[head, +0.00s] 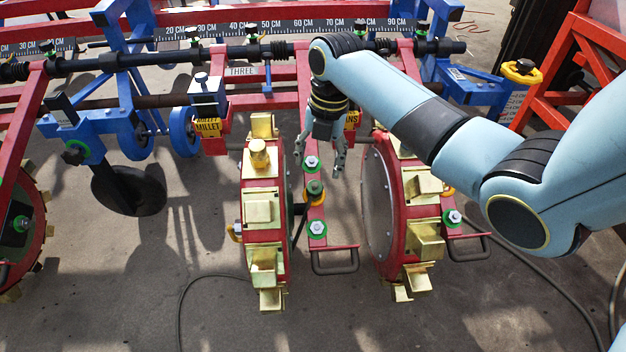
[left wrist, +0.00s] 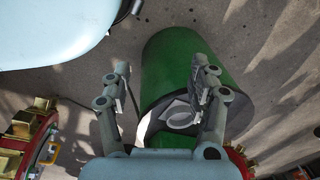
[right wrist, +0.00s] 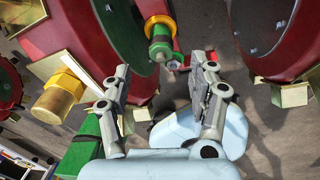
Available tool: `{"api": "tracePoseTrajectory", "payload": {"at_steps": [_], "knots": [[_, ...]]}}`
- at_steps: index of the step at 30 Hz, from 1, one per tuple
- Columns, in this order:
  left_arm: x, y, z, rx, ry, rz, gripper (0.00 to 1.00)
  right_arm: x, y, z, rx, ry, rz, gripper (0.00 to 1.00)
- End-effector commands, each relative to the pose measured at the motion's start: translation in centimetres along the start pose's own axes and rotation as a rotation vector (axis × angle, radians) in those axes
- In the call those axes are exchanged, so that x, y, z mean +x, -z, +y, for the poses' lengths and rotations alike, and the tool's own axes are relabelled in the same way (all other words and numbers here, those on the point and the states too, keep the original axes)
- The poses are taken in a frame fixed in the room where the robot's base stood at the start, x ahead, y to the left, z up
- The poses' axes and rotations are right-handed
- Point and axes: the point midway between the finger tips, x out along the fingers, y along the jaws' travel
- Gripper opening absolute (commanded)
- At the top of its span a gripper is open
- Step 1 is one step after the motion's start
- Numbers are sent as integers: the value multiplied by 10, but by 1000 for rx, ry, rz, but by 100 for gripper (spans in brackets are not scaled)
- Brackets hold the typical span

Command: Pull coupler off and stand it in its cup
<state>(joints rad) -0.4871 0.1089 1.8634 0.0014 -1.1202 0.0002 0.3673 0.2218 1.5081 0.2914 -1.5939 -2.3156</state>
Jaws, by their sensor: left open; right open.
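A green coupler-like part (head: 315,188) sits on a shaft between the two red punch wheels. In the right wrist view this green part (right wrist: 160,42) is just beyond my fingertips, with a small metal end. My right gripper (head: 322,158) points down between the wheels, open and empty, slightly above and apart from the part. In the right wrist view the fingers (right wrist: 163,68) are spread. My left gripper (left wrist: 161,72) shows only in its wrist view, open, by a green cylinder (left wrist: 180,50) whose mouth shows grey metal inside. I cannot tell whether that is the cup.
Red punch wheels with brass blocks, left (head: 263,225) and right (head: 412,185), flank my right gripper closely. A blue frame (head: 120,55) and a ruler bar (head: 285,27) lie behind. A red bar with a dark handle (head: 335,262) is in front. A cable crosses the floor.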

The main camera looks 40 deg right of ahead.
Motion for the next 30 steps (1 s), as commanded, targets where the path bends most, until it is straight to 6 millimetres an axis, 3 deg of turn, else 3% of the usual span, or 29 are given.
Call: {"api": "tracePoseTrajectory", "payload": {"at_steps": [9, 15, 28, 30], "knots": [[-36, 31, 11, 1, -25, 86, 61, 65, 2, -2, 1, 5, 7, 60], [-58, 46, 16, 2, -38, 142, 61, 91, 2, -2, 1, 4, 5, 60], [-70, 53, 18, 2, -43, 168, 61, 97, 1, 0, 0, 1, 1, 60], [-69, 53, 18, 2, -43, 168, 61, 97, 1, 0, 0, 1, 1, 52]]}}
